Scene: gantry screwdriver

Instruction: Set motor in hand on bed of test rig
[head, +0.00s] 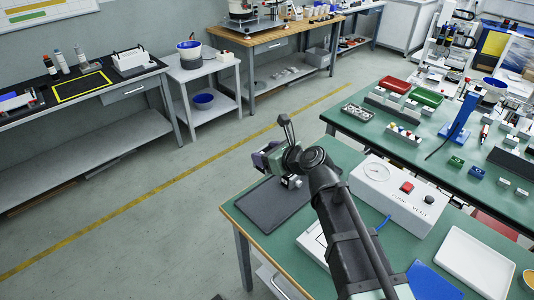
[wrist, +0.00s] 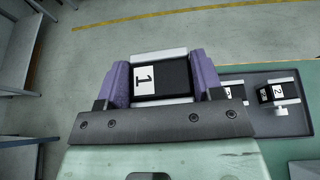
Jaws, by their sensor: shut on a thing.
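My gripper (wrist: 162,78) has purple fingers and is shut on a motor (wrist: 178,80), a dark block with a white label reading 1 and a pale strip at its far edge. In the head view my gripper (head: 262,160) is above the far left edge of the green table, and the motor cannot be made out clearly there. A second motor (wrist: 279,92), black and white with a 2 on it, stands on a dark grey mat (head: 262,208) to the right of my gripper in the wrist view.
A white control box (head: 392,192) with a gauge and a red button stands right of my arm. A white tray (head: 477,262) and a blue sheet (head: 432,283) lie nearer. A second green bench (head: 455,155) behind is crowded. Most of the grey mat is bare.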

